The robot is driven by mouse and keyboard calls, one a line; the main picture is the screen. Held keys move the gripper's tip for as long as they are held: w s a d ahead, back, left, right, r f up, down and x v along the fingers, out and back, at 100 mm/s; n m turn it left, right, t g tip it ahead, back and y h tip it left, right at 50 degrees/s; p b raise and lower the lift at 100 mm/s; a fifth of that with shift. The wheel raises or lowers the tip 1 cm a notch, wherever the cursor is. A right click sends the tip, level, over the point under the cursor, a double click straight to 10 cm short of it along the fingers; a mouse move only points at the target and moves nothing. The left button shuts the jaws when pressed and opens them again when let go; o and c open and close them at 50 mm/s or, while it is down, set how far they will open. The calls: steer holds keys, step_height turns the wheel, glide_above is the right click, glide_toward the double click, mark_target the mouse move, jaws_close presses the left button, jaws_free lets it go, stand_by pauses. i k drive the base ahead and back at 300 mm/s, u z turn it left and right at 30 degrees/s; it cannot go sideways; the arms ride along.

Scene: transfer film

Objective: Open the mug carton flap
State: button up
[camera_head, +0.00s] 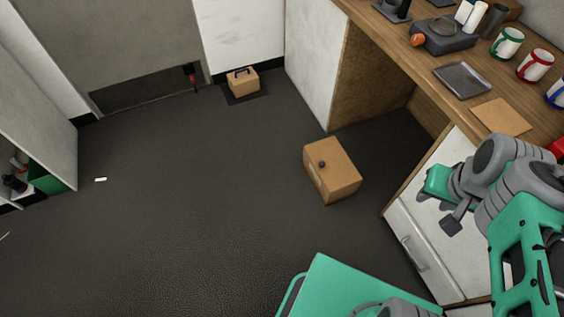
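A brown carton (331,170) with a small dark knob on its top stands closed on the dark floor, in front of the opening under the counter. I take it to be the mug carton; no mugs show in it. A paler patch marks its left side. My arm is at the right, over the counter's front edge, well apart from the carton. Its grey end, seemingly my gripper (452,222), is small and partly hidden, so its fingers cannot be made out.
A smaller box (242,82) with a dark handle sits on a dark mat by the back wall. Mugs, a metal tray (463,79) and a brown board (501,117) lie on the wooden counter. A white cabinet (425,250) stands below. The floor left of the carton is mostly clear.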

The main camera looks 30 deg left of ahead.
mark_target(334, 166)
steer(key=u, duration=0.65)
steer(key=k, duration=0.45)
steer(key=u, duration=0.3)
steer(key=i, duration=0.4)
steer(key=u, duration=0.9)
steer(key=i, duration=0.65)
steer(key=u, duration=0.7)
